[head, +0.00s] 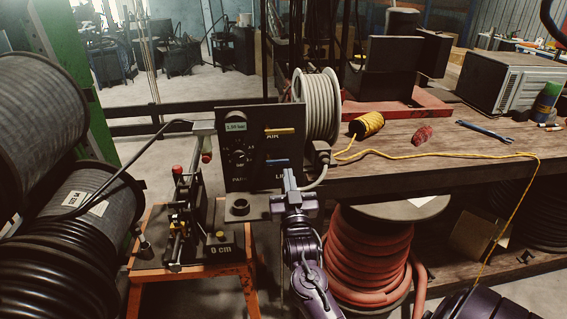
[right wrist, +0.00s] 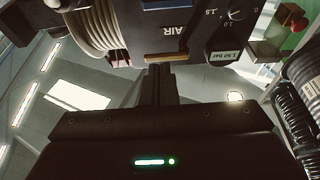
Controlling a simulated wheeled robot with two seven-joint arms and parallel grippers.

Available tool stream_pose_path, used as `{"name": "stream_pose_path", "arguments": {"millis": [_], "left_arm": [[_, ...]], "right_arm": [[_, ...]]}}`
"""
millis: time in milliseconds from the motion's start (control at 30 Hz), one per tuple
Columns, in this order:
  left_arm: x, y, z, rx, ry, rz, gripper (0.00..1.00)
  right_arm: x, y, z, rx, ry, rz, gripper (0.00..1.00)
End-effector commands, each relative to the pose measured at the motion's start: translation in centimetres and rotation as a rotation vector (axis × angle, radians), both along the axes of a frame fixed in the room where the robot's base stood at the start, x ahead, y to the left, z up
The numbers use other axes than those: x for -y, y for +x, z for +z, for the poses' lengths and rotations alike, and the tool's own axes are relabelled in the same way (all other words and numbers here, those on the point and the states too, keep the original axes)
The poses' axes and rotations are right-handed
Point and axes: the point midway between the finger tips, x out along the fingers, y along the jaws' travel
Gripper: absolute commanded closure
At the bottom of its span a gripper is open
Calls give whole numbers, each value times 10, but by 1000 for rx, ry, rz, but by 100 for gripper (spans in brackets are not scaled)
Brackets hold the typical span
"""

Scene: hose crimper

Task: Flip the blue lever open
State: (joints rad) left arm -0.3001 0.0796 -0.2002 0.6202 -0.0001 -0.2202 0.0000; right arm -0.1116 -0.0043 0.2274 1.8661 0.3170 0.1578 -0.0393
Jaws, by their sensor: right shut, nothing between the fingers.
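The dark control panel (head: 237,172) carries a short blue lever (head: 276,162), which lies level across its lower right part. A yellow lever (head: 279,130) lies level above it, by the AIR label. My right gripper (head: 289,174) is shut and empty, its tips pointing up just below the right end of the blue lever. I cannot tell whether they touch. In the right wrist view the panel is upside down, with the blue lever (right wrist: 163,4) at the top edge and the shut fingers (right wrist: 157,72) below the yellow lever (right wrist: 167,57). My left gripper is out of view.
A hose reel (head: 318,105) and grey cable (head: 317,182) sit right of the panel. A crimper (head: 180,215) stands on an orange-legged stand at left. The wooden bench (head: 410,160) holds yellow rope (head: 367,124) and a wrench (head: 484,132). Large black reels crowd the left.

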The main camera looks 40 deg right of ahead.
Motion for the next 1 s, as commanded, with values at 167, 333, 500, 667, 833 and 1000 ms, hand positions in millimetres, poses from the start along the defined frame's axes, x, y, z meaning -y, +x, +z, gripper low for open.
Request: {"name": "stream_pose_path", "arguments": {"millis": [167, 333, 500, 667, 833, 1000], "left_arm": [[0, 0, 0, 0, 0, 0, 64], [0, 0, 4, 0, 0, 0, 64], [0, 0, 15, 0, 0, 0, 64], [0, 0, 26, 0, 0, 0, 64], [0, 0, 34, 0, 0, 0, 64], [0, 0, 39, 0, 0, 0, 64]], "right_arm": [[0, 0, -1, -2, 1, 1, 100], [4, 8, 5, -1, 0, 2, 100], [19, 32, 16, -1, 0, 0, 100], [36, 60, 28, -1, 0, 1, 100], [50, 83, 29, -7, 3, 1, 100], [49, 82, 3, -5, 3, 2, 100]]}}
